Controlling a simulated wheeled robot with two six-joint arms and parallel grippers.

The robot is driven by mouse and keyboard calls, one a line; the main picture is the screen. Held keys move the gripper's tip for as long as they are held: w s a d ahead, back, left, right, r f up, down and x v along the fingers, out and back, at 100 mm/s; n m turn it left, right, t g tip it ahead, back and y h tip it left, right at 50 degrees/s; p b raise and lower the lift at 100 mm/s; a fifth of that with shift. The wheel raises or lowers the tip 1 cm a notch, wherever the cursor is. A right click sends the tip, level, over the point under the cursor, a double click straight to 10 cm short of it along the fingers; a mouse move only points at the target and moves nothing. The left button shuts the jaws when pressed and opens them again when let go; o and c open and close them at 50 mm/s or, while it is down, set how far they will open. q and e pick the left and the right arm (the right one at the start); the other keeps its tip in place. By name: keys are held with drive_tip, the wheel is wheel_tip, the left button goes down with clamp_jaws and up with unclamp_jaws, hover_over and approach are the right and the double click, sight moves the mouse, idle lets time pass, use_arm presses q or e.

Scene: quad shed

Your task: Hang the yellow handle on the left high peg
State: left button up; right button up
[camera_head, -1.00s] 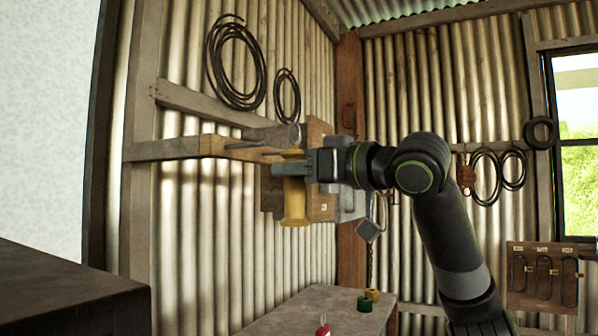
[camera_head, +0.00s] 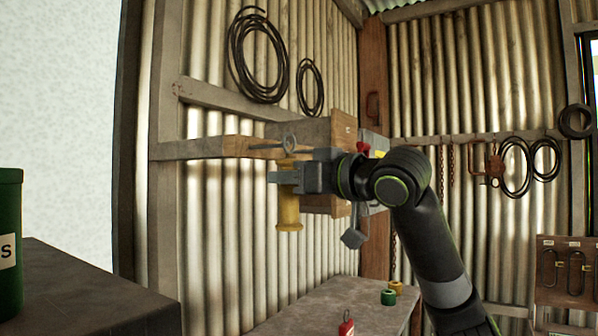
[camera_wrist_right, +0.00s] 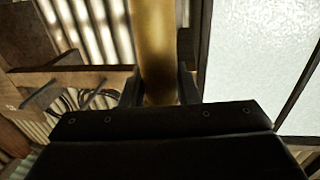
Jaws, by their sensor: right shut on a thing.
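The yellow handle (camera_head: 289,212) hangs upright in my right gripper (camera_head: 284,181), below the level of the wooden wall rail (camera_head: 190,149). A grey metal eye (camera_head: 290,143) shows just above it. In the right wrist view the yellow handle (camera_wrist_right: 153,45) stands between the two fingers of my right gripper (camera_wrist_right: 160,88), which are shut on it. A thin peg (camera_head: 264,146) sticks out near the rail's right end, close to the eye; I cannot tell whether they touch. My left gripper is not in view.
Coiled black cables (camera_head: 258,57) hang above. A bench (camera_head: 318,302) below bears a red padlock-like item (camera_head: 346,326) and small spools. A green can (camera_head: 8,240) stands on a dark surface at left.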

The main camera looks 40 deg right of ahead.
drive_tip(key=shift+w+a+p, duration=0.4)
drive_tip(key=shift+w, duration=0.3)
drive_tip(key=shift+w+a+f, duration=0.2)
drive_tip(key=shift+w+f, duration=0.3)
drive_tip(key=shift+w, duration=0.15)
drive_tip(key=o, duration=1.1)
drive_tip(key=shift+s, duration=0.1)
